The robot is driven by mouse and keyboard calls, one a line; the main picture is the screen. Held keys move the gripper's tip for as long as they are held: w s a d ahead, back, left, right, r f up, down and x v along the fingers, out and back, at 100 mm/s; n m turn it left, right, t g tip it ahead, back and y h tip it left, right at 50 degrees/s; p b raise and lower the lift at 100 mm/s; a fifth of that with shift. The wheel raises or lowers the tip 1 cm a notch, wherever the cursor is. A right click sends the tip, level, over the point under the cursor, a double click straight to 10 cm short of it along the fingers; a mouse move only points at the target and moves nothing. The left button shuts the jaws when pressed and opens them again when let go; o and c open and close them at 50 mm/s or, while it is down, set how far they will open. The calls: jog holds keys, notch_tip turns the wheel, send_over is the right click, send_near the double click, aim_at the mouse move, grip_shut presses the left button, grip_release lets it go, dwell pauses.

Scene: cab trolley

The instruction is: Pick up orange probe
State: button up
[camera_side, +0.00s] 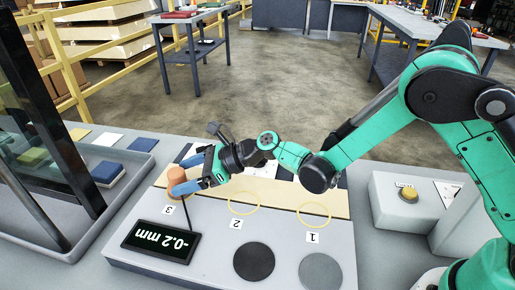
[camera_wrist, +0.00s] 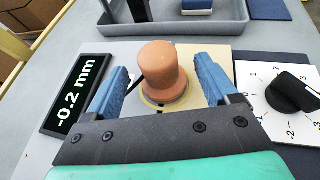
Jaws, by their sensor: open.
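The orange probe (camera_wrist: 163,72) stands upright in a yellow ring in the wrist view, with a dark cable at its left side. In the side view the probe (camera_side: 177,180) is at the spot labelled 3. My gripper (camera_wrist: 163,80) is open, with one blue finger on each side of the probe and visible gaps between. In the side view my gripper (camera_side: 180,177) reaches in from the right, and its fingers hide part of the probe.
A display (camera_side: 161,241) reading -0.2 mm lies just in front of the probe. Yellow rings 2 (camera_side: 243,213) and 1 (camera_side: 314,226) are empty, with a dark disc (camera_side: 254,262) and a grey disc (camera_side: 320,271) before them. A knob dial (camera_wrist: 290,92) is right of my gripper. A tray (camera_wrist: 222,30) stands beyond.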

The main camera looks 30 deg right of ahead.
aim_at(170, 185)
jog(key=shift+x, duration=2.15)
grip_shut()
